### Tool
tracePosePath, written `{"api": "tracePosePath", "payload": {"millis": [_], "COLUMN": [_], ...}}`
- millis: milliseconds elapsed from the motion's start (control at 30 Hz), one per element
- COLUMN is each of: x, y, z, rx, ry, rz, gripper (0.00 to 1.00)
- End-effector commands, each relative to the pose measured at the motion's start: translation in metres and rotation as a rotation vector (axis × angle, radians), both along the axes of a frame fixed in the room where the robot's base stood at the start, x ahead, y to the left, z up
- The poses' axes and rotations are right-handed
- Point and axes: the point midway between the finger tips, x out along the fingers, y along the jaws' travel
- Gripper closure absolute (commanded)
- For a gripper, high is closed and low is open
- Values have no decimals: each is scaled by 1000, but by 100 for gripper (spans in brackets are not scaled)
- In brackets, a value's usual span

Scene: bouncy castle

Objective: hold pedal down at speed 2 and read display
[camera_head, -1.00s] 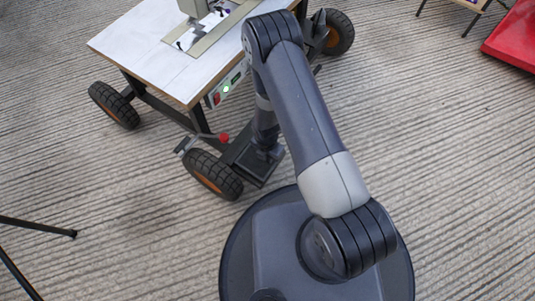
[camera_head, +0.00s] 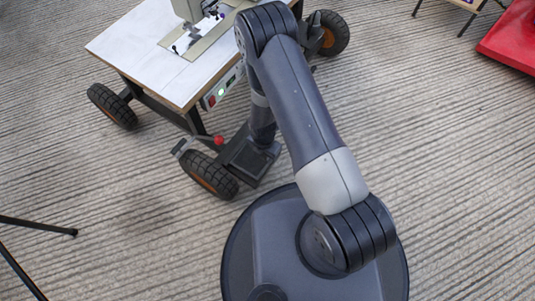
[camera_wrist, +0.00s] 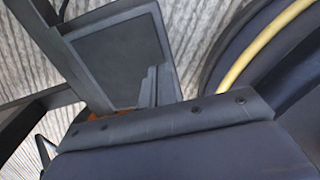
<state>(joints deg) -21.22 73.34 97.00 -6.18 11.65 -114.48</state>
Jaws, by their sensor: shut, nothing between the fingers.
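The pedal (camera_head: 247,165) is a dark plate low at the near right leg of the sewing table, beside the front wheel. It also shows in the wrist view as a dark rectangular plate (camera_wrist: 120,50). My gripper (camera_wrist: 150,85) is shut and empty, with its fingers over the pedal's near edge in that view; I cannot tell whether they touch it. In the head view my arm hides the gripper's tips. The control box with the display (camera_head: 231,81) is on the table's front edge, partly behind my arm. A green light is lit on it, but the display is too small to read.
The white-topped sewing table (camera_head: 130,50) stands on black wheels (camera_head: 210,175). A red-knobbed lever (camera_head: 218,140) stands close to the left of the pedal. Thin black legs (camera_head: 40,225) stand at lower left, and a red object (camera_head: 512,40) at upper right. The ribbed floor at right is clear.

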Motion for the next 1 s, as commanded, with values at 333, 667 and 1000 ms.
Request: {"api": "tracePosePath", "payload": {"millis": [333,667,1000], "x": [-3,-4,-4], "y": [-6,-8,-7], "z": [77,90,83], "rx": [2,2,2], "ry": [-5,-5,-4], "rz": [0,-1,0], "gripper": [100,100,100]}}
